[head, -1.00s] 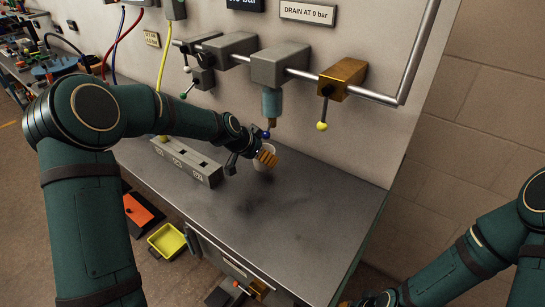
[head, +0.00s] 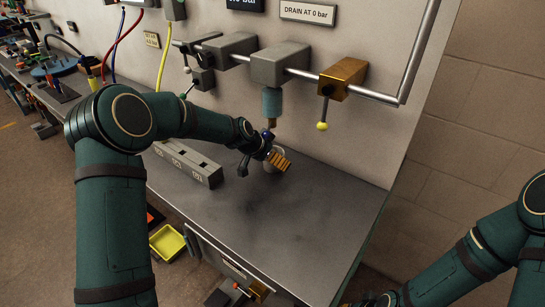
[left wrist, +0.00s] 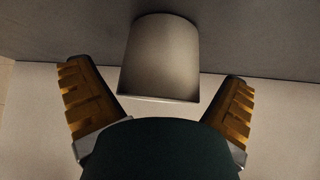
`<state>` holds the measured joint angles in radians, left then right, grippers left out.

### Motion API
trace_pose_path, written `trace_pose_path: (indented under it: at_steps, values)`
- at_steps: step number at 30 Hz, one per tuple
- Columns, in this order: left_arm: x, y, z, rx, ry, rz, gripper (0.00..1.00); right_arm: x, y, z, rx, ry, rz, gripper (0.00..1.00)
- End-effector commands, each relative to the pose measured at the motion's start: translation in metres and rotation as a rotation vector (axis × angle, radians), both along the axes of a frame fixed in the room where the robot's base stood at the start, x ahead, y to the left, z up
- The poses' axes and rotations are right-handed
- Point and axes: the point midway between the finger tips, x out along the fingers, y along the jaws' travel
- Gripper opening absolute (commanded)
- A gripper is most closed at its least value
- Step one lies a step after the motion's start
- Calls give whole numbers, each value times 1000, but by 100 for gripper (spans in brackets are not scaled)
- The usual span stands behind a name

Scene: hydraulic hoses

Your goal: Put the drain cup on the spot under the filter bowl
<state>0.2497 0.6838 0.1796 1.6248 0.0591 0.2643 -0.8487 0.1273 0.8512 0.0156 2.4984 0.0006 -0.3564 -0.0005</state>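The drain cup (head: 270,166) is a small pale cup on the bench top, partly hidden by my left gripper (head: 281,161) in the head view. In the left wrist view the cup (left wrist: 160,58) shows between the two orange finger pads, with a gap on each side. My left gripper is open there. The filter bowl (head: 272,103) is a blue-green cylinder under a grey block on the pipe, above the cup and gripper. The spot under it is hidden or cannot be made out. My right gripper (head: 365,301) is barely in view at the bottom edge.
A grey slotted block (head: 190,164) stands on the bench (head: 310,215) left of the gripper. A valve with a yellow knob (head: 322,126) hangs to the right of the bowl. The bench front and right are clear. A yellow tray (head: 167,243) lies below the bench.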

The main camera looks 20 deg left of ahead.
Motion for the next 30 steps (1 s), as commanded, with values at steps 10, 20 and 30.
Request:
trace_pose_path:
  at_steps: [10,20,30]
  values:
    - [-2,2,7,1,-2,1,100,0,0,3,0,1,0,0]
    - [-37,23,55,1,-3,3,100,-2,0,12,1,5,1,0]
    - [-63,39,91,1,-2,1,100,-3,0,16,1,8,2,0]
